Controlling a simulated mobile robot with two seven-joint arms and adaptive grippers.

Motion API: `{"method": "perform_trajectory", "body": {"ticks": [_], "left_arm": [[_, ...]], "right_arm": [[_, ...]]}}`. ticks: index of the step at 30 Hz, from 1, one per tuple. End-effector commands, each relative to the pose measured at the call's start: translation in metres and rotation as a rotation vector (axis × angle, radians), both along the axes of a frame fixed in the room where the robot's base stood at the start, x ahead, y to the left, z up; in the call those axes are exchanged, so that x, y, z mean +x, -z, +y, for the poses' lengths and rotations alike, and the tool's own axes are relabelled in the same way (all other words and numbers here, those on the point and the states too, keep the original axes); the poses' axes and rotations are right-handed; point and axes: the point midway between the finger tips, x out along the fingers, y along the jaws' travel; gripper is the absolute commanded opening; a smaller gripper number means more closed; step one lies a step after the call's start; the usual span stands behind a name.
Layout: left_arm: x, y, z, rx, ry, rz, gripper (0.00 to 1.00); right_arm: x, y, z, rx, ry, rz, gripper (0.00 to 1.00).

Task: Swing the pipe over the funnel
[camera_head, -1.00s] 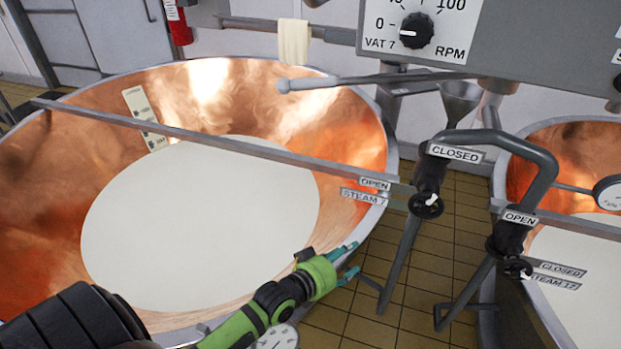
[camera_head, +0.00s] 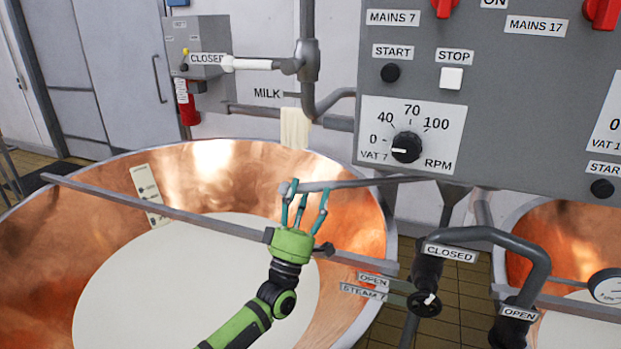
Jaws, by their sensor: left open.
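The grey pipe (camera_head: 365,184) runs across the right part of the large copper vat (camera_head: 205,160), below the control panel. Its rounded end points left, over the vat. The funnel (camera_head: 455,192) is under the panel's lower edge to the right, partly hidden. My left gripper (camera_head: 304,192) is green with teal fingers. It reaches up over the vat, and its open fingers overlap the pipe near its rounded end. I cannot tell whether they touch it. My right gripper is not in view.
A flat bar (camera_head: 200,222) crosses the vat's top behind my left gripper. The control panel (camera_head: 500,100) overhangs the pipe. A bent steam pipe (camera_head: 510,245) with valve handles stands at the lower right, beside a second copper vat (camera_head: 560,235).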

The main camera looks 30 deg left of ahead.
Motion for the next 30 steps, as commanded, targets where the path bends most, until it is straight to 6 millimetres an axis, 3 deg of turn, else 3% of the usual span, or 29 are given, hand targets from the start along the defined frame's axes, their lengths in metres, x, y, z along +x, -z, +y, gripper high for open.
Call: {"method": "perform_trajectory", "body": {"ticks": [4,14,17,18,19,30], "left_arm": [[0.010,-0.014,0.001,0.001,0.000,0.001,0.59],[0.013,-0.014,0.001,0.001,0.000,0.003,0.59],[0.013,-0.014,0.001,0.001,0.000,0.003,0.23],[0.013,-0.014,0.001,0.001,0.000,0.003,0.07],[0.013,-0.014,0.001,0.002,-0.001,0.003,0.00],[0.018,-0.013,-0.008,0.000,-0.010,0.001,0.00]], "right_arm": [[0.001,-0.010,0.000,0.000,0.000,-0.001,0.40],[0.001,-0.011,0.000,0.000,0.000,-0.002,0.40],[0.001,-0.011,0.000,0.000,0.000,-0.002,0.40],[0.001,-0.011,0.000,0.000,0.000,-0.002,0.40],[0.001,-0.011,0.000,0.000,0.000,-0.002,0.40],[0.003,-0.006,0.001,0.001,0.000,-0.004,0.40]]}}
